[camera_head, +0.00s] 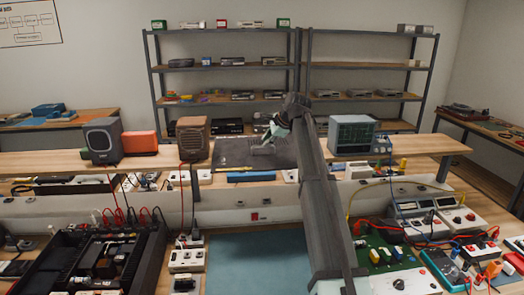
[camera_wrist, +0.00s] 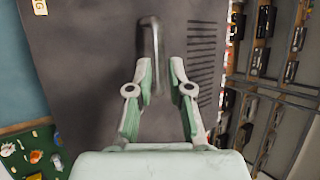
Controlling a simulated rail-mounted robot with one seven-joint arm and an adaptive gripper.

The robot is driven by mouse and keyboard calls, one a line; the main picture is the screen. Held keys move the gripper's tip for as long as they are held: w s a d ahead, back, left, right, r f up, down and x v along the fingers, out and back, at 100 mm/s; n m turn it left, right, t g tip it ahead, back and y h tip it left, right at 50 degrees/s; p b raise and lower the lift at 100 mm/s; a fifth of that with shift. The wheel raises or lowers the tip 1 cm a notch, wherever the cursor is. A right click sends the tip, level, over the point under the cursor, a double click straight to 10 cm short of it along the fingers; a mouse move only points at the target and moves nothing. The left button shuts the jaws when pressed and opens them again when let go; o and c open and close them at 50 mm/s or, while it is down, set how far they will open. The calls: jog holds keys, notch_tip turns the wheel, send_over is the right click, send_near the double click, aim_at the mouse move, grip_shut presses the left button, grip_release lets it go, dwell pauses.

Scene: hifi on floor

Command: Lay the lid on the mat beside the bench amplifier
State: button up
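The lid (camera_head: 232,153) is a dark flat panel with a bar handle and vent slots, seen at the raised rear shelf of the bench; whether it rests there is unclear. It fills much of the wrist view (camera_wrist: 90,60). My gripper (camera_head: 266,143) is over it. In the wrist view its fingers (camera_wrist: 161,68) stand apart, with the handle (camera_wrist: 153,45) between or just beyond the tips, nearer the left finger. No firm grip shows. The teal mat (camera_head: 258,265) lies clear at the front centre. The open bench amplifier (camera_head: 90,262), a black chassis, stands to its left.
A speaker (camera_head: 102,141), a brown speaker box (camera_head: 192,138) and an oscilloscope (camera_head: 352,136) flank the lid. Power strips (camera_head: 187,258) stand between mat and amplifier. A green circuit board (camera_head: 395,257) and meters (camera_head: 425,222) are right of the mat.

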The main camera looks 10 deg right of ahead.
jog(key=p+x, duration=0.2)
jog(key=x, duration=0.3)
jog(key=shift+s+d, duration=0.1)
grip_shut()
jog(key=shift+r, duration=0.15)
